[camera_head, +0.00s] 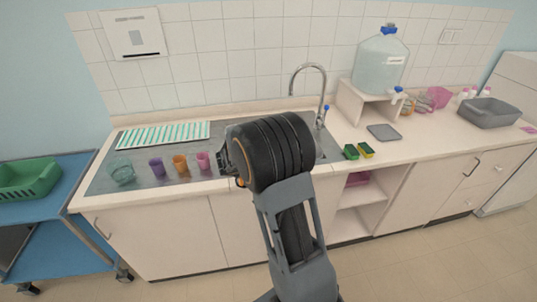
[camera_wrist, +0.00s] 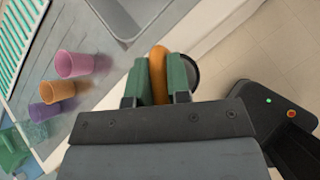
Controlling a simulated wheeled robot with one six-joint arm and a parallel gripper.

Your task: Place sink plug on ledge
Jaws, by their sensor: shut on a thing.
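My gripper (camera_wrist: 160,82) has green fingers, shut on an orange part (camera_wrist: 158,65) that I take to be the sink plug's handle. A dark round edge with a pale face (camera_wrist: 193,72) shows just beyond the right finger, perhaps the plug's disc. In the head view my gripper (camera_head: 228,160) is over the counter's front edge near the sink, mostly hidden behind my wrist. A speck of orange shows below it. A pale ledge (camera_head: 150,114) runs along the wall behind the steel drainboard.
Pink (camera_head: 203,160), orange (camera_head: 180,163) and purple (camera_head: 157,168) cups and a green-tinted one (camera_head: 122,172) stand left of my gripper. A striped rack (camera_head: 163,135) lies behind them. The faucet (camera_head: 322,90), sponges (camera_head: 359,151) and water jug (camera_head: 381,65) are to the right.

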